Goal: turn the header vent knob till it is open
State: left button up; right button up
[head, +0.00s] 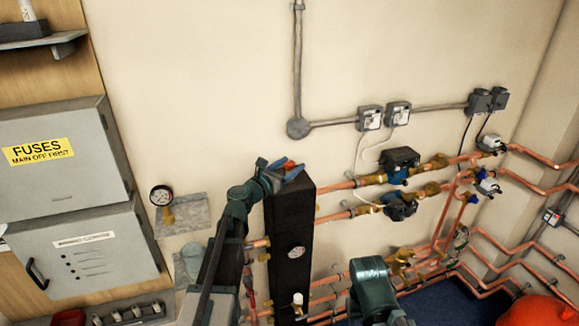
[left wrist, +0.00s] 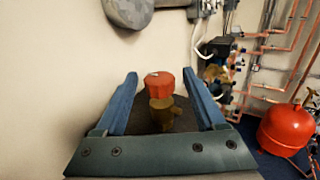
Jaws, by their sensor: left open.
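The header vent knob is a red cap (left wrist: 160,84) on a brass body (left wrist: 162,114), on top of the dark header (head: 290,215). In the left wrist view the knob stands between the two blue fingers of my left gripper (left wrist: 160,98), with a gap on each side. The gripper is open and holds nothing. In the head view my left gripper (head: 283,167) is at the top of the header, and only a bit of red (head: 288,164) shows between its fingers. My right gripper is not in view; only part of my right arm shows.
Copper pipes with dark pumps (head: 399,160) run right of the header. A round pressure gauge (head: 161,195) and grey fuse boxes (head: 65,160) are on the left. A red vessel (head: 540,311) stands at lower right. The wall above the header is clear up to the conduit (head: 298,70).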

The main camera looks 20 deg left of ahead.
pick_arm(q)
grip_shut()
